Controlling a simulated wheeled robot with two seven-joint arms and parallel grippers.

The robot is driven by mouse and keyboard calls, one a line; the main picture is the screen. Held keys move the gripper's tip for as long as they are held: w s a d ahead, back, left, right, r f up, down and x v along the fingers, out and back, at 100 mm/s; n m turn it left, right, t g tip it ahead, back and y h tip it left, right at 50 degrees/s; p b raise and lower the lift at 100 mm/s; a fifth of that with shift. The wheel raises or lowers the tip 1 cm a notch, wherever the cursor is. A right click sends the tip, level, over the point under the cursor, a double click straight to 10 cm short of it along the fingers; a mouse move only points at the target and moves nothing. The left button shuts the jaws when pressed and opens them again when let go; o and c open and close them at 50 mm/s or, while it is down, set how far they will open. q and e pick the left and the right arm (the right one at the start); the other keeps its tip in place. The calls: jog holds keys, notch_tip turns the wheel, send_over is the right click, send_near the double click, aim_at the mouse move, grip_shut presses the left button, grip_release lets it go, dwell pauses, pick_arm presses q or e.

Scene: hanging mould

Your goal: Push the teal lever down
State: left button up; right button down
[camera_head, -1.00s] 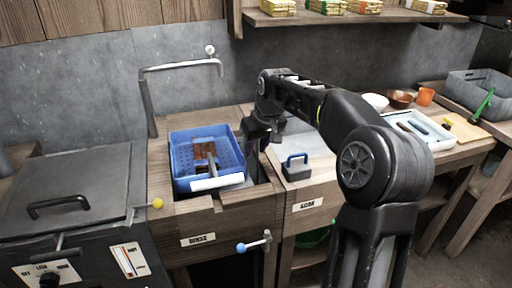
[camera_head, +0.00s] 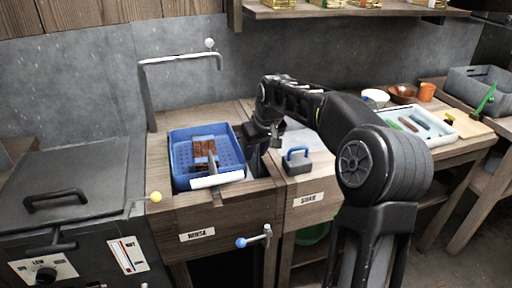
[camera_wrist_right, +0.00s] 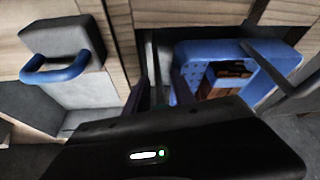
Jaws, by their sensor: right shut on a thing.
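My right gripper (camera_head: 255,150) reaches down into the dark gap between the blue basket and the soak counter. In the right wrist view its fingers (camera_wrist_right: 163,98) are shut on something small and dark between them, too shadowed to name. I cannot make out a clearly teal lever in either view. A lever with a blue ball (camera_head: 241,243) sticks out of the rinse cabinet's front, apart from the gripper. My left gripper is not in view.
The blue basket (camera_head: 180,146) sits in the rinse basin, close beside the gripper, with brown slats inside. A grey block with a blue handle (camera_head: 297,163) stands on the soak counter, right of the gripper. A pipe (camera_head: 148,95) rises behind the basin.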

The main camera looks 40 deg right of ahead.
jog(key=shift+s+a+f, duration=0.1)
jog(key=shift+s+f, duration=0.05)
jog(key=shift+f, duration=0.4)
jog(key=c, duration=1.1)
grip_release()
jog(key=shift+r, duration=0.2)
jog(key=v, duration=0.7)
jog(key=shift+r+p, duration=0.3)
jog(key=shift+p, duration=0.15)
